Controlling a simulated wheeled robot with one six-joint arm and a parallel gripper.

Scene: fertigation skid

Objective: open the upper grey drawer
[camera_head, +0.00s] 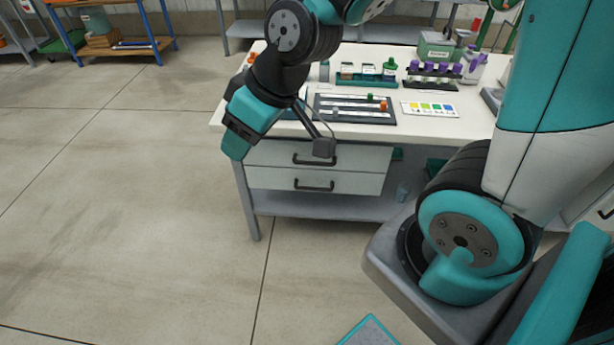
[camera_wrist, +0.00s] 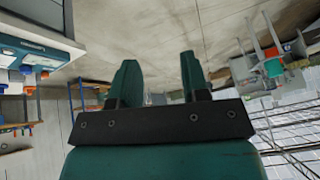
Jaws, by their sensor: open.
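The upper grey drawer (camera_head: 350,163) sits under the white bench top in the head view. Its front looks flush with the bench, and it has a dark bar handle (camera_head: 305,160). My gripper (camera_head: 234,148) is left of the drawer and in front of the bench's left corner, pointing down and left. It is apart from the handle. In the wrist view my gripper (camera_wrist: 160,80) shows two teal fingers spread apart with nothing between them. The wrist view does not show the drawer handle clearly.
A lower drawer (camera_head: 350,183) with its own handle lies below. The bench top (camera_head: 440,122) holds a dark tray (camera_head: 355,116), a colour card (camera_head: 430,109) and racks of bottles. A shelf (camera_head: 330,207) runs beneath the drawers. The floor at left is clear.

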